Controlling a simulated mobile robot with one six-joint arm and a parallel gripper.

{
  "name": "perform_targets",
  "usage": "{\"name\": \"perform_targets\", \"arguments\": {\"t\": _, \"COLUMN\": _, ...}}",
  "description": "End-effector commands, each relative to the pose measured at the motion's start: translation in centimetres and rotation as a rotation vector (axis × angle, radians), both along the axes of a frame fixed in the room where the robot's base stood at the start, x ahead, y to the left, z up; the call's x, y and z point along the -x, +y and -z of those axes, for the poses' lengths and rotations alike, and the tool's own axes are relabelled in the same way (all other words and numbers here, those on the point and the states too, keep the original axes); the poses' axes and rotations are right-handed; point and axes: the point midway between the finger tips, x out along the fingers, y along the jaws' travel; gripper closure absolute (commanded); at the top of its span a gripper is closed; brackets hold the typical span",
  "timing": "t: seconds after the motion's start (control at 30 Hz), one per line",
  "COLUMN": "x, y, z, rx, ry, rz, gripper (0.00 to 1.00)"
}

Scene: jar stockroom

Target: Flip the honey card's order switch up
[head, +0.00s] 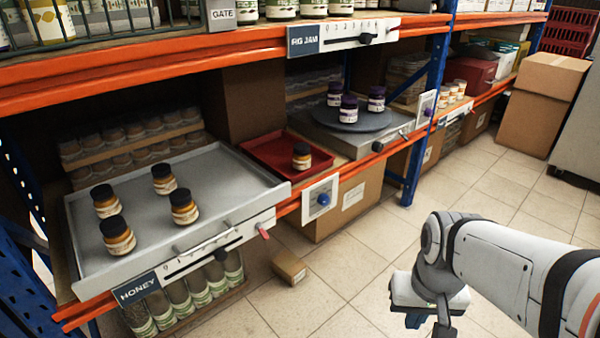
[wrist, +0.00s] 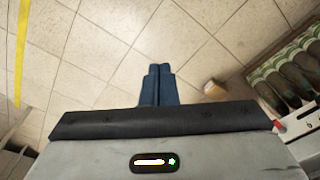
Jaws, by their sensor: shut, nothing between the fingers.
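The honey card (head: 200,257) is a white strip with a numbered scale, on the front edge of a grey tray, beside a dark HONEY label (head: 136,288). A dark slider knob shows on its scale. A small red-pink switch lever (head: 263,231) sticks out at the card's right end; whether it points up or down is hard to tell. A small red piece (head: 262,231) is all I make out of it. My gripper (head: 415,320) is in front of the shelf, to the right of the card and apart from it. In the wrist view its blue fingers (wrist: 158,86) are shut and empty, above the floor.
The grey tray (head: 95,262) holds several amber jars with dark lids. A red tray (head: 262,150) with one jar and a white panel with a blue knob (head: 323,199) are to its right. A small cardboard box (head: 289,267) lies on the floor. The tiled floor before the shelf is mostly clear.

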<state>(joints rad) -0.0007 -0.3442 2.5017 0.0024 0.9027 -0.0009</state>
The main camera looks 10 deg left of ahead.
Motion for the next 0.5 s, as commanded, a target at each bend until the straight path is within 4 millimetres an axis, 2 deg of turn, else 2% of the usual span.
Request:
{"name": "perform_targets", "arguments": {"t": 0.37, "x": 0.0, "y": 0.1, "z": 0.0, "rx": -0.003, "ry": 0.003, "rz": 0.002, "gripper": 1.0}}
{"name": "perform_targets", "arguments": {"t": 0.5, "x": 0.2, "y": 1.2, "z": 0.8, "rx": -0.07, "ry": 0.072, "rz": 0.037, "gripper": 1.0}}
